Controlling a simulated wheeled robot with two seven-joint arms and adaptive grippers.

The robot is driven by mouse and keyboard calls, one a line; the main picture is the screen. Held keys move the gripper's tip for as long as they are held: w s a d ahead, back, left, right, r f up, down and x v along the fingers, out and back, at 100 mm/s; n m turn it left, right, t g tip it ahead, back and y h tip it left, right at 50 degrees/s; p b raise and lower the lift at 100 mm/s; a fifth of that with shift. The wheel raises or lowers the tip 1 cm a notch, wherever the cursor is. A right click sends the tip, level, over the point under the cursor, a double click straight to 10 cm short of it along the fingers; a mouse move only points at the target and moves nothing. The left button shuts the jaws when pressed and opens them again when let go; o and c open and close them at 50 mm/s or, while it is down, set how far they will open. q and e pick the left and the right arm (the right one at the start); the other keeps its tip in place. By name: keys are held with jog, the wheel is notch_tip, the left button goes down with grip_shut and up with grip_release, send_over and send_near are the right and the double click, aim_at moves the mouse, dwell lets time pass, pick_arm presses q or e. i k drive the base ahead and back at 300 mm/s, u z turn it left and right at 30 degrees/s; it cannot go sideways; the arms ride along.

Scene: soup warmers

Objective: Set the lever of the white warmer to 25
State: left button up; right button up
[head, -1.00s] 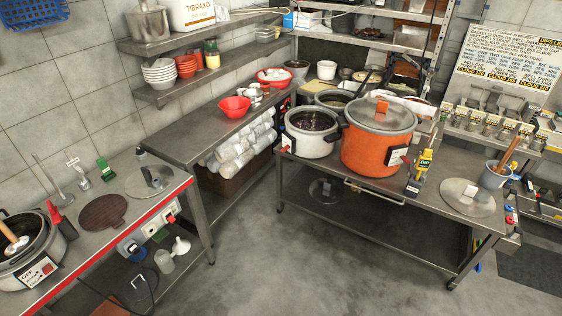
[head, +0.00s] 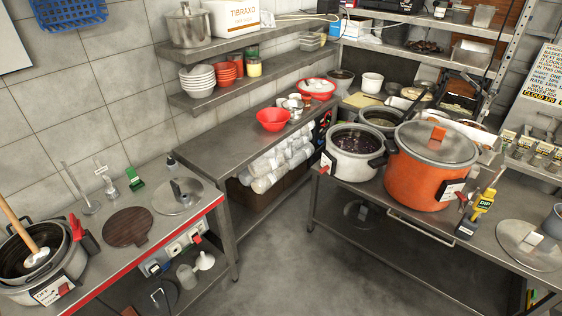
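A white warmer (head: 352,165) with dark soup stands on the metal table right of centre in the head view, its lid off. A small label panel with a red lever (head: 326,164) is on its left front side; the lever's setting is too small to read. A large orange warmer (head: 425,178) with a grey lid stands beside it on the right. Another pale, silvery warmer (head: 72,270) is at the lower left, with a ladle in it and a panel with a red lever reading OFF. Neither of my grippers is in view.
A left counter (head: 100,232) with a red front edge holds a round brown board (head: 128,227) and a metal lid (head: 178,197). A red bowl (head: 272,120) sits on the counter behind. Grey floor (head: 290,265) lies open between the tables.

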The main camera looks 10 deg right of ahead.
aim_at(324, 170)
jog(key=u, duration=0.15)
jog(key=i, duration=0.9)
jog(key=z, duration=0.45)
jog(key=i, duration=0.75)
jog(key=z, duration=0.65)
